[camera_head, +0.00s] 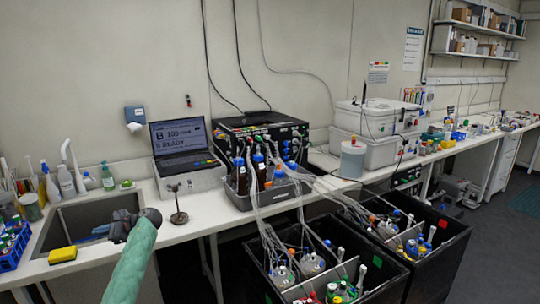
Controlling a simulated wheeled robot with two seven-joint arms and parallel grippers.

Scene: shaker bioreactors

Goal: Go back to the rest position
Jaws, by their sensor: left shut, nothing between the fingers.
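My left arm comes up from the bottom in a green sleeve. Its dark left gripper (122,226) is in front of the sink's right edge, shut and empty. It is apart from the sponge and the small stand on the bench. My right gripper is out of view.
A sink (60,212) with a yellow sponge (62,255) on its front edge is at left. A laptop (183,143), a grey tray of bottles (243,200) and white boxes (378,118) stand along the bench. Two black shaker bins (376,272) with tubing stand at lower right.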

